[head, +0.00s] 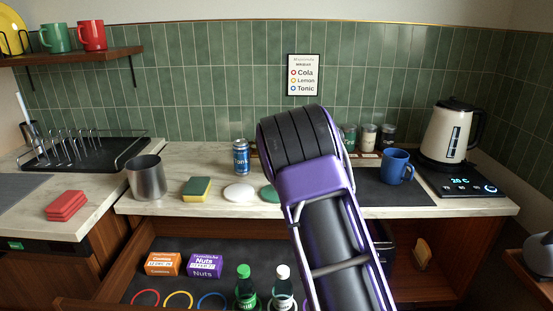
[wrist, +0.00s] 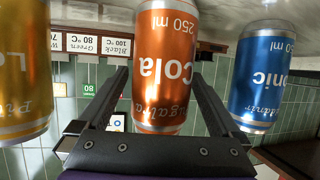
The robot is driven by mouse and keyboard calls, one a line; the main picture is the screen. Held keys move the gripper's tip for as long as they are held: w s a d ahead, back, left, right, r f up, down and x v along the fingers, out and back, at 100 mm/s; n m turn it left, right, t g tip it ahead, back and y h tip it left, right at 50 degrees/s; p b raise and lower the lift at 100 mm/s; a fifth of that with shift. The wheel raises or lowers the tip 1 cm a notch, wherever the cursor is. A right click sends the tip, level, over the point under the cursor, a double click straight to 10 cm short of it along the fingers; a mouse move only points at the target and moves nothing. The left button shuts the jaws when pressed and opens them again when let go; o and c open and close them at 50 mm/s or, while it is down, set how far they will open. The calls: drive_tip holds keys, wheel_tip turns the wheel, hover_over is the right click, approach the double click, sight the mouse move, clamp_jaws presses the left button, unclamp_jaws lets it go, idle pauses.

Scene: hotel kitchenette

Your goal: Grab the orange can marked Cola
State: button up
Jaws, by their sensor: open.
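The orange can marked Cola (wrist: 165,65) shows upside down in the middle of the wrist view. My gripper (wrist: 160,73) is open, with one finger to each side of the can's outline. Whether the can is within the fingers' reach or beyond their tips is hard to tell; no grip on it shows. A yellow can (wrist: 22,75) is at the left of the wrist view and a blue Tonic can (wrist: 262,75) at the right. In the head view the blue can (head: 241,157) stands on the counter, left of my arm; the orange can and my gripper are hidden behind my arm.
A sponge (head: 197,188), a white disc (head: 239,193) and a metal cup (head: 146,178) are on the counter (head: 175,209). A blue mug (head: 397,167) and a kettle (head: 450,130) stand to the right. An open drawer below holds boxes and bottles.

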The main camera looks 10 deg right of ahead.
drive_tip(key=shift+w+f, duration=0.1)
drive_tip(key=shift+w, duration=0.1)
clamp_jaws()
idle(0.4)
